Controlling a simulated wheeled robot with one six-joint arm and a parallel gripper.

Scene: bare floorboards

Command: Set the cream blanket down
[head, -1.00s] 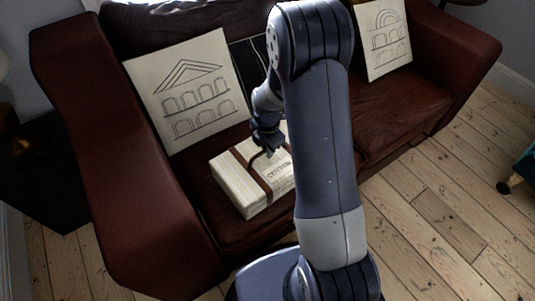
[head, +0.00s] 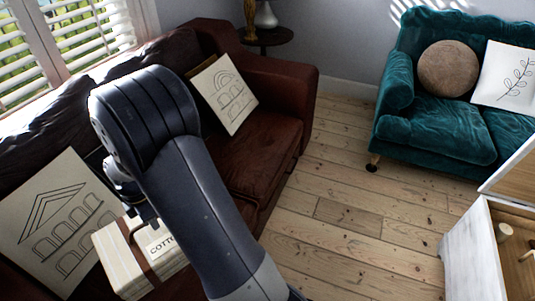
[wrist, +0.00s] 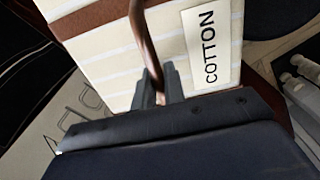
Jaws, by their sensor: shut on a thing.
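The cream blanket (head: 118,262) is a folded, striped block with a brown strap and a label reading COTTON. It is at the lower left of the head view, in front of the left cushion of the dark red sofa, partly hidden by my arm. In the wrist view the blanket (wrist: 105,55) fills the upper middle. My gripper (wrist: 158,88) is shut on its brown strap handle. In the head view my gripper (head: 146,216) is just above the blanket's top. I cannot tell whether the blanket touches the seat.
The dark red sofa (head: 258,165) holds a left cushion with a building drawing (head: 50,215) and a right one (head: 228,98). Open floorboards (head: 335,190) lie to the right. A teal sofa (head: 440,130) stands upper right, and an open white crate (head: 470,255) lower right.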

